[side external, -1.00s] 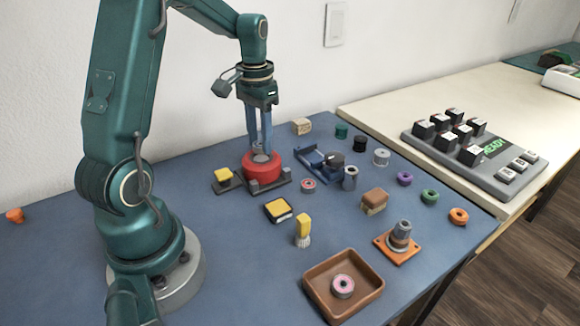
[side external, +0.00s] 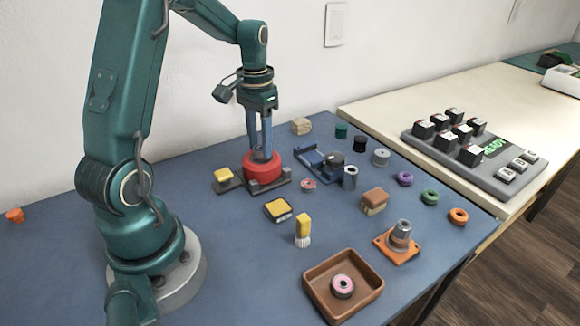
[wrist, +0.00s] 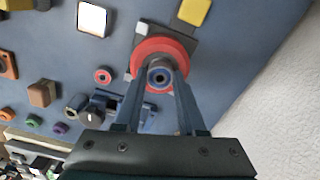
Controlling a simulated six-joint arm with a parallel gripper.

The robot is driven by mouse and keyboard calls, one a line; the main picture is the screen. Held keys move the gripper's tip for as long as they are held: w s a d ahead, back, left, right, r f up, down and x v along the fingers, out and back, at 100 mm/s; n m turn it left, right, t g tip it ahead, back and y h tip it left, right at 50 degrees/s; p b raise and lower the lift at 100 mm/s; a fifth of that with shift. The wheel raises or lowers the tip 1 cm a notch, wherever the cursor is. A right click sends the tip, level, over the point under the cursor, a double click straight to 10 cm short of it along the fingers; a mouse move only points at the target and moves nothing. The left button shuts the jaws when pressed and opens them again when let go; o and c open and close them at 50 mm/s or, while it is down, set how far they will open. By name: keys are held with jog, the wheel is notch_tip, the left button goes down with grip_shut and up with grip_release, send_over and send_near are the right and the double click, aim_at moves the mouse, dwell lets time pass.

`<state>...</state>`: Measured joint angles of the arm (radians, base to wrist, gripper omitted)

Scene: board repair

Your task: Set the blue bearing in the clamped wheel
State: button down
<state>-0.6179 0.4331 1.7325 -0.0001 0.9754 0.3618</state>
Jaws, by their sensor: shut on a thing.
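The red wheel (side external: 262,169) sits in a dark grey clamp fixture (side external: 231,185) on the blue mat. In the wrist view the wheel (wrist: 139,57) lies just beyond my fingertips. My gripper (side external: 260,154) points straight down over the wheel's middle. It is shut on the blue bearing (wrist: 159,77), a grey ring with a blue face around a dark hole. The bearing is at the wheel's hub, low between my fingers. How far it sits in the hub is hidden by the fingers and the wheel.
A blue fixture (side external: 315,163) and a small red-faced bearing (side external: 308,185) stand close to the right of the wheel. A brown tray (side external: 315,274) at the front holds a pink-faced bearing (side external: 342,286). A yellow-topped block (side external: 278,209) lies in front. The mat's left side is mostly clear.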

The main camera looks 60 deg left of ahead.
aim_at(260, 148)
jog(key=shift+f, duration=0.45)
dwell(0.4)
jog(key=c, duration=0.8)
grip_release()
jog(key=shift+o, duration=0.2)
notch_tip(260, 148, up, 11)
dwell(0.3)
